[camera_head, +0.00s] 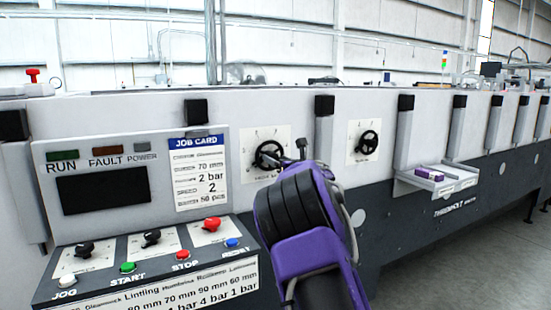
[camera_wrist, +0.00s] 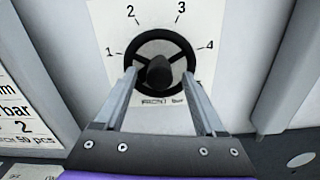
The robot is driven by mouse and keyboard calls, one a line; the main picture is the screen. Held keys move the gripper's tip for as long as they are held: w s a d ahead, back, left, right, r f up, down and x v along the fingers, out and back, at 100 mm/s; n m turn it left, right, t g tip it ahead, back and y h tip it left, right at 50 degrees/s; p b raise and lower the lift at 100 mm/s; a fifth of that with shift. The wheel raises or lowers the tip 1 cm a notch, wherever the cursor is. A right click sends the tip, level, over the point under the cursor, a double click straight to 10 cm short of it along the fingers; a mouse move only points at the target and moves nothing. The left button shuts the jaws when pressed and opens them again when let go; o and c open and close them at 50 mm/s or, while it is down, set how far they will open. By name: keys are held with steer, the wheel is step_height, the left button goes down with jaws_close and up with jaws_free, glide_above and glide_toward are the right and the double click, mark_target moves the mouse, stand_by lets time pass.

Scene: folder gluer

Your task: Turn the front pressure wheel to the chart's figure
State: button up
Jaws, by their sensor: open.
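The wheel's setting is not clear. My gripper (camera_wrist: 160,76) is open, its two fingers at the left and right of the wheel's lower half; I cannot tell whether they touch it. In the head view the same wheel (camera_head: 263,154) sits just left of my gripper (camera_head: 302,148). A second black wheel (camera_head: 369,142) is farther right. The small dial labels are not legible.
The job card (camera_head: 200,172) reads 70 mm, 2 bar, speed 2, 50 pcs. A chart (camera_head: 165,290) on the console's front lists bar figures, partly cut off. The console (camera_head: 98,251) carries knobs and coloured buttons. A small tray (camera_head: 438,183) juts out at right.

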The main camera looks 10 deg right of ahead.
steer(key=shift+w+a, duration=0.15)
steer(key=shift+w, duration=0.35)
jaws_close()
